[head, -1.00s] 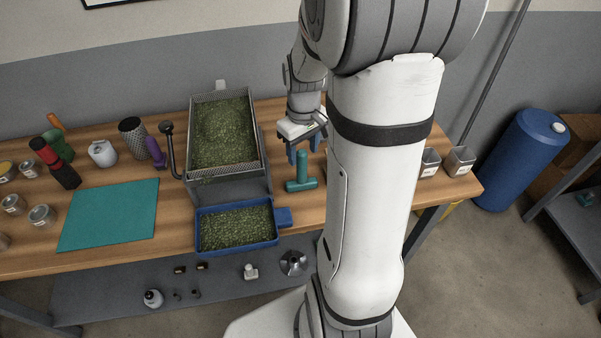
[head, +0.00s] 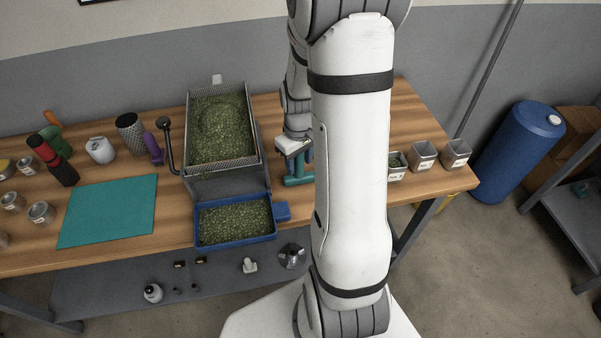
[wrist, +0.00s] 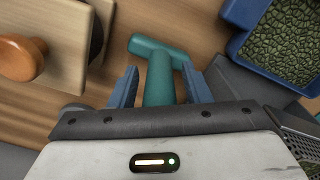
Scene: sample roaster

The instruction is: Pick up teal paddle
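The teal paddle (wrist: 160,72) lies on the wooden table in the wrist view, its crossbar at the top and its handle running down toward my gripper (wrist: 160,88). My gripper's two blue fingers stand on either side of the handle, with a gap visible on both sides. The gripper is open. In the head view, the paddle (head: 298,181) is partly hidden behind my gripper (head: 300,160) and my arm.
A blue tray of green beans (head: 236,224) and a mesh-topped bin of beans (head: 221,128) stand left of the paddle. The wrist view shows a wooden block (wrist: 62,42) with an orange knob (wrist: 20,58) at left. Small labelled bins (head: 424,156) stand at right.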

